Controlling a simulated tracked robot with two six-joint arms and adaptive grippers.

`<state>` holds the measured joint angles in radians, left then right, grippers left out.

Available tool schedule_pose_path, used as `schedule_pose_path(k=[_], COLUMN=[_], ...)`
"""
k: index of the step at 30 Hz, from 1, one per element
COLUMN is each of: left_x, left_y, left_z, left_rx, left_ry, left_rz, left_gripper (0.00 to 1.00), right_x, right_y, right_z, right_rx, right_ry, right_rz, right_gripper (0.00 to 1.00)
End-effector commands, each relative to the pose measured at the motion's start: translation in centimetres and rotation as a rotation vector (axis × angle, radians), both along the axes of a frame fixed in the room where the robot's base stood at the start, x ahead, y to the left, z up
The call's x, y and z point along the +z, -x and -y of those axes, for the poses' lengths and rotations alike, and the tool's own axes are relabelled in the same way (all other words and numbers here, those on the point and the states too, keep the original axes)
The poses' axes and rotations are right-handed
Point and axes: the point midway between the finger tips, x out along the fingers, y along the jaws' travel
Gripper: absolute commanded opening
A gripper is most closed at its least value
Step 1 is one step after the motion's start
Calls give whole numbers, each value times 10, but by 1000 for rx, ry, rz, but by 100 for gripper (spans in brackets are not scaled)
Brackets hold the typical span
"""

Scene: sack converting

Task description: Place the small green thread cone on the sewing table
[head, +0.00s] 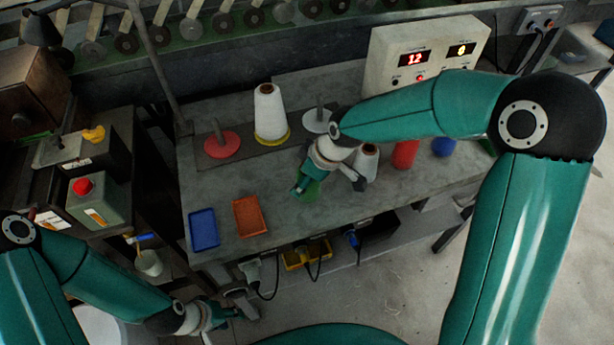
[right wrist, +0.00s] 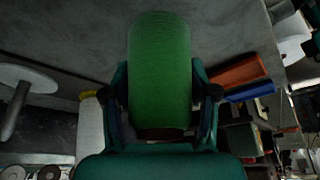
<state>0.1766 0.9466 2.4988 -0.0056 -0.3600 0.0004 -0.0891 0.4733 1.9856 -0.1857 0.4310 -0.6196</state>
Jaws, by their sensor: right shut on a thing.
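The small green thread cone (right wrist: 160,75) fills the middle of the right wrist view, between the two fingers of my right gripper (right wrist: 161,108). My right gripper is shut on it. In the head view the green cone (head: 311,191) shows partly behind my right gripper (head: 302,184), over the middle of the grey sewing table (head: 345,205). I cannot tell whether the cone touches the tabletop. My left gripper (head: 224,314) is low at the bottom left, below the table's front edge; its fingers are too unclear to read.
A large white cone (head: 270,112) and a red disc stand (head: 222,145) are at the back. A blue tray (head: 203,229) and an orange tray (head: 249,216) lie front left. A small white cone (head: 366,161), red cone (head: 405,154) and blue cone (head: 443,147) stand right.

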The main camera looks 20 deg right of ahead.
Motion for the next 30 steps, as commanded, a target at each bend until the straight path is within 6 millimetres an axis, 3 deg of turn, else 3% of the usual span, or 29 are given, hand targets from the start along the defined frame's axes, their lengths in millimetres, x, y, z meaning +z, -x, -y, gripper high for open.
schedule_pose_path(k=[1,2,6,19,23,30], left_x=[-2,-1,-1,0,-1,-2], left_y=[0,0,0,0,0,0], left_z=[0,0,0,0,0,0], left_rx=[0,0,0,0,0,0], left_ry=[0,0,0,0,0,0], left_rz=[0,0,0,0,0,0], left_gripper=[40,40,40,40,40,40], right_x=[-1,-1,-1,5,20,64], right_y=[0,0,0,1,4,17], right_z=[0,0,0,2,6,19], right_rx=[0,0,0,-2,-3,-3], right_ry=[0,0,0,0,-1,-2], right_rz=[1,0,0,2,4,6], right_gripper=[16,62,84,84,84,84])
